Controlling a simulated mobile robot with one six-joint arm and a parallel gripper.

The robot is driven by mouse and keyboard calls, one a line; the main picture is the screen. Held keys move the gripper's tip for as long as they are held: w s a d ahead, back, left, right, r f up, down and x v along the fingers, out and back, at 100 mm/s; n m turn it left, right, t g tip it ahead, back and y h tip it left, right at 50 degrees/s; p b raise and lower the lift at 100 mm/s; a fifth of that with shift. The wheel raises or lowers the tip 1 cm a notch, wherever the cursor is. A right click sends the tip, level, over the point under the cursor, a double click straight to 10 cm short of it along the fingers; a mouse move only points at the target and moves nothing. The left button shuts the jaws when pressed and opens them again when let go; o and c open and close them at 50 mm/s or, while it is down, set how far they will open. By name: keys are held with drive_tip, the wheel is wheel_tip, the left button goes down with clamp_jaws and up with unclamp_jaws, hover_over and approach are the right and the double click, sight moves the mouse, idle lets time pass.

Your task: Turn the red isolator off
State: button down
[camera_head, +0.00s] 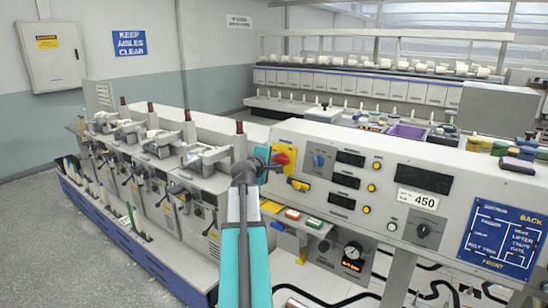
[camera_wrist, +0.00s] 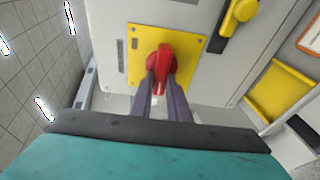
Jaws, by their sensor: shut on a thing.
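The red isolator (camera_head: 285,152) is a rotary handle on a yellow plate (camera_head: 292,168) at the left end of the grey control panel. In the wrist view the red handle (camera_wrist: 162,58) stands near the middle of its yellow plate (camera_wrist: 190,48). My gripper (camera_head: 273,160) reaches it from the left in the head view. In the wrist view the two dark fingers of my gripper (camera_wrist: 160,85) are shut on the handle, one on each side. The fingers hide part of the handle, and I cannot read any on or off marking.
A yellow handle (camera_wrist: 238,14) sits close by on the same panel. The panel also has a blue knob (camera_head: 319,160), several yellow buttons and a dark knob (camera_head: 424,230). Coloured blocks on a small ledge (camera_head: 292,214) lie below my gripper. Machine units stand to the left.

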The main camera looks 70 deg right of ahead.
drive_tip(key=shift+f, duration=0.15)
drive_tip(key=c, duration=1.7)
unclamp_jaws()
drive_tip(key=shift+a, duration=0.1)
drive_tip(key=b+v, duration=0.4)
drive_tip(key=v, duration=0.9)
drive_tip(key=shift+a, duration=0.35)
